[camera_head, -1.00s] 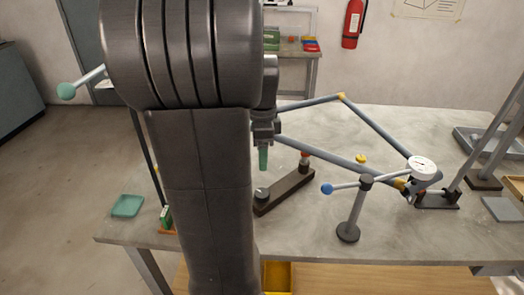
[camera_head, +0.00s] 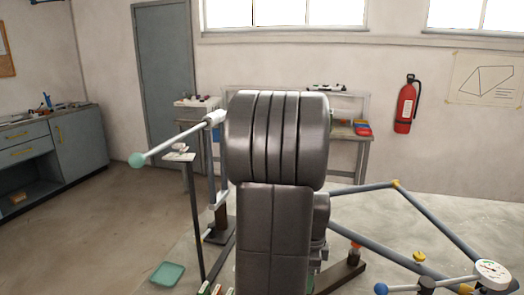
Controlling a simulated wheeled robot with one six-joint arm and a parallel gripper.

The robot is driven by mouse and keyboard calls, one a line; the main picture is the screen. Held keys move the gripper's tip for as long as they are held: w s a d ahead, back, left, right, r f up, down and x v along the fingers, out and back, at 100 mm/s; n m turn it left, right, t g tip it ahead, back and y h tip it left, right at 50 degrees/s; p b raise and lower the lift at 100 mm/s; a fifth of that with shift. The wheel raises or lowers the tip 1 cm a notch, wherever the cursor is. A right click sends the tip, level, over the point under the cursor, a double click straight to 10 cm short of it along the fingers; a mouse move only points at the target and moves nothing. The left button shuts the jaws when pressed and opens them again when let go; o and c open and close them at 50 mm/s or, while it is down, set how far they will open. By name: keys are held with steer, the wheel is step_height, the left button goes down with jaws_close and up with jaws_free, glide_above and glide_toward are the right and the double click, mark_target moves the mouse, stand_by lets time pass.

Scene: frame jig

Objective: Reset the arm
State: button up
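My dark arm stands upright in the middle of the head view and hides much of the table behind it. Part of my wrist and gripper (camera_head: 318,257) shows at the arm's right edge, above the table. The fingertips are hidden, so I cannot tell whether it is open or shut or holds anything. The grey tube frame (camera_head: 440,222) with yellow joints (camera_head: 397,184) lies to the right of it. A dark bar (camera_head: 345,273) with an orange-topped post (camera_head: 356,246) is close to the gripper, partly hidden by the arm.
A dial gauge (camera_head: 492,273) and a blue-knobbed lever (camera_head: 381,288) are at lower right. A lever with a teal ball (camera_head: 137,160) reaches out left of my arm. A teal tray (camera_head: 167,273) is at lower left. A back bench (camera_head: 345,132) stands by the wall.

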step_height(320, 180, down, 2)
steer(key=shift+f, duration=0.15)
stand_by(0.4)
